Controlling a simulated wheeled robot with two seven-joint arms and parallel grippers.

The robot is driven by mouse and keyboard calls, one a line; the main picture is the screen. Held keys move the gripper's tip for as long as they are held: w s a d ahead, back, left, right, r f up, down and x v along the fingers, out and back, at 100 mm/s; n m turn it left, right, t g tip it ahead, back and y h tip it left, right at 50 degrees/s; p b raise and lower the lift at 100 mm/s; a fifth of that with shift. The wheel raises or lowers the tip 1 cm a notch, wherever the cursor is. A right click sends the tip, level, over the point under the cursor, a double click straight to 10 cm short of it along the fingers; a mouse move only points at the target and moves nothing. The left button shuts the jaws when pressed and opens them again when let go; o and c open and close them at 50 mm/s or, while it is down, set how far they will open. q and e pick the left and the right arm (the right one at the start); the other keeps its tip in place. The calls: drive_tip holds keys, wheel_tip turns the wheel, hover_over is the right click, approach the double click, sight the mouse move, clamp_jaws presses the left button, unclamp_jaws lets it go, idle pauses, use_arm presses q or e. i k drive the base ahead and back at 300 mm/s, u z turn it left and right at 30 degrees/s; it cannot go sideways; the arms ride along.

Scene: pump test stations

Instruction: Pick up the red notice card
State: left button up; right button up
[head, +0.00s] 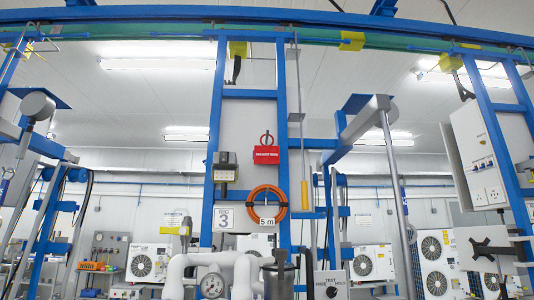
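The red notice card (266,155) hangs upright near the middle of the head view, with pale lettering too small to read. A dark red loop (267,139) shows just above it. The card is in front of a pale panel (249,122) between two blue uprights. Neither of my grippers can be made out in this view, so nothing is seen touching the card.
Below the card hang an orange hose coil (267,190) and a "5 m" label (266,222). A grey socket box (225,170) is left of it. White pipes with a gauge (212,285) stand below. A yellow-handled tool (305,195) hangs to the right.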

sight(263, 155)
drive_tip(key=u, duration=2.6)
drive_tip(key=i, duration=1.8)
drive_tip(key=z, duration=2.75)
